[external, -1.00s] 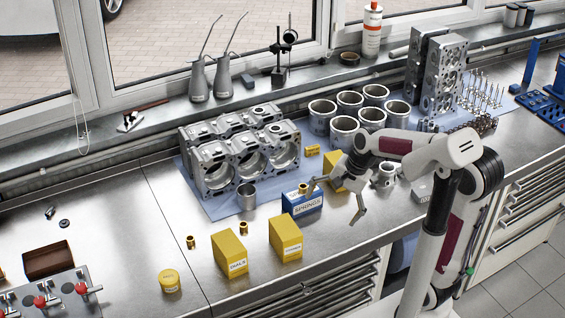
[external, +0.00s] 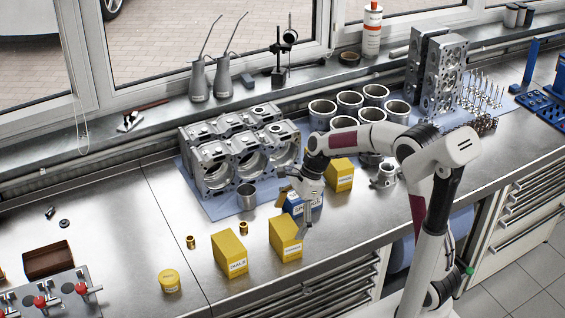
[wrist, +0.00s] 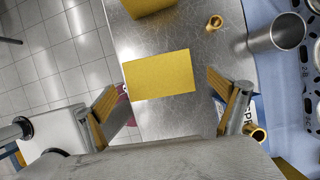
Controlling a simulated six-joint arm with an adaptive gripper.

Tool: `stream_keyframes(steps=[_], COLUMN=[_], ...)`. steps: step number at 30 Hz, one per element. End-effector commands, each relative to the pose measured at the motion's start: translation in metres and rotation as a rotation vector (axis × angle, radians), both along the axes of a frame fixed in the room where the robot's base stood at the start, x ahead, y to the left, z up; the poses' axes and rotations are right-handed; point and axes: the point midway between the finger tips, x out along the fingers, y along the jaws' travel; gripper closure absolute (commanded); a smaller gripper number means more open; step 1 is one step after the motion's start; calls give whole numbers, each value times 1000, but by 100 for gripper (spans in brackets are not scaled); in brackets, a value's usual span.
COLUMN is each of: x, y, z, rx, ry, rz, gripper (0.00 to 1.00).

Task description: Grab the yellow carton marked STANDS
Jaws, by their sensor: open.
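A yellow carton (external: 285,238) stands on the steel bench near its front edge; its label is too small to read surely. It shows from above in the wrist view (wrist: 160,75), ahead of my gripper and between the lines of its fingers. My gripper (external: 296,208) is open and empty, pointing down beside the carton's back right, in front of the blue SPRINGS box (external: 312,208). Two other yellow cartons stand near: one marked DIALS (external: 230,253) to the left, and one (external: 341,175) behind my wrist with an unreadable label.
A grey metal cup (external: 246,197) and brass bushings (external: 243,227) (external: 191,242) stand near the cartons. A yellow tub (external: 169,281) is further left. The engine block (external: 225,150) stands on a blue mat behind. The bench left of the tub has free room.

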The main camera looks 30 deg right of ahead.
Motion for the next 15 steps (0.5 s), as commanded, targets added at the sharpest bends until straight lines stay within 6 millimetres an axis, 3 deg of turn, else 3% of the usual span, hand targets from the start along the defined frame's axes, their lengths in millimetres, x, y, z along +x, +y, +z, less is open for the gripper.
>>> stream_keyframes(steps=[9,15], x=[0,0], y=[0,5], z=[-1,-12], rx=[0,0], ry=[0,3], rz=[0,1], gripper=[4,4])
